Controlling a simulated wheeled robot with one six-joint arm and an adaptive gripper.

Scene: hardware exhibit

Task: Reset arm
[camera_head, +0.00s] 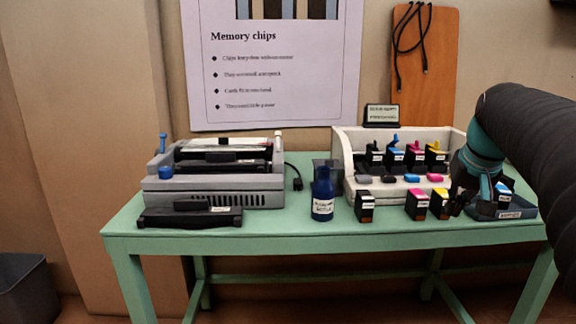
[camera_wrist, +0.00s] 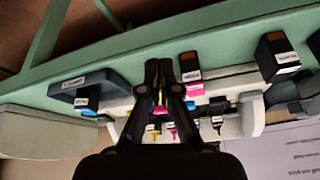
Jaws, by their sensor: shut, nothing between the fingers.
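My arm reaches in from the right in the head view. My gripper (camera_head: 457,203) points down at the right end of the green table, between the yellow cartridge (camera_head: 439,204) and the small blue-grey tray (camera_head: 514,209). In the wrist view my gripper (camera_wrist: 164,64) shows with its two dark fingers close together and nothing held. A magenta cartridge (camera_wrist: 190,68) stands beside the fingertips there. Whether the fingers touch any cartridge, I cannot tell.
A white holder (camera_head: 348,157) with several ink cartridges stands behind the gripper. A black cartridge (camera_head: 365,206), a magenta cartridge (camera_head: 415,205) and a blue bottle (camera_head: 322,196) stand in front. A grey printer unit (camera_head: 215,190) sits at left. The table's front edge (camera_head: 330,240) is clear.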

